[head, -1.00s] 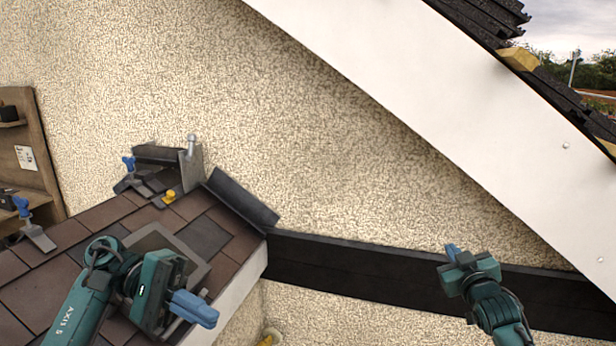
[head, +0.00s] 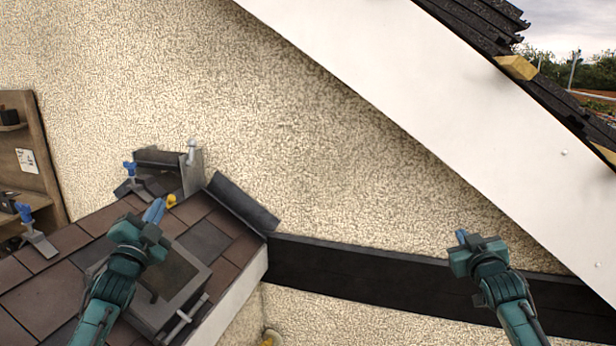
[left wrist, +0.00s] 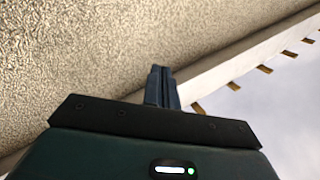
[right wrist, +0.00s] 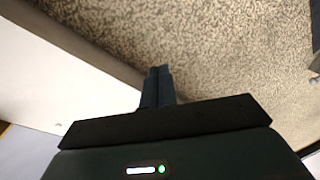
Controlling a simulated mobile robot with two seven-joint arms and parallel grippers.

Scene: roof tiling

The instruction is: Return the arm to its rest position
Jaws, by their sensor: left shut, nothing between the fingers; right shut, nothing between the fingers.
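My left gripper (head: 154,212) is above the brown tiled roof (head: 63,239) at the lower left of the head view, its blue fingers pointing up and away. In the left wrist view its fingers (left wrist: 161,87) are together with nothing between them. My right gripper (head: 462,236) is at the right, in front of the dark ledge and the pebbled wall. In the right wrist view its fingers (right wrist: 157,87) are together and empty. Both grippers look clear of any surface.
A grey square frame (head: 195,287) lies on the tiles beneath my left arm. A dark ledge (head: 360,272) runs along the wall (head: 300,140). A white sloping board (head: 430,90) crosses the upper right.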

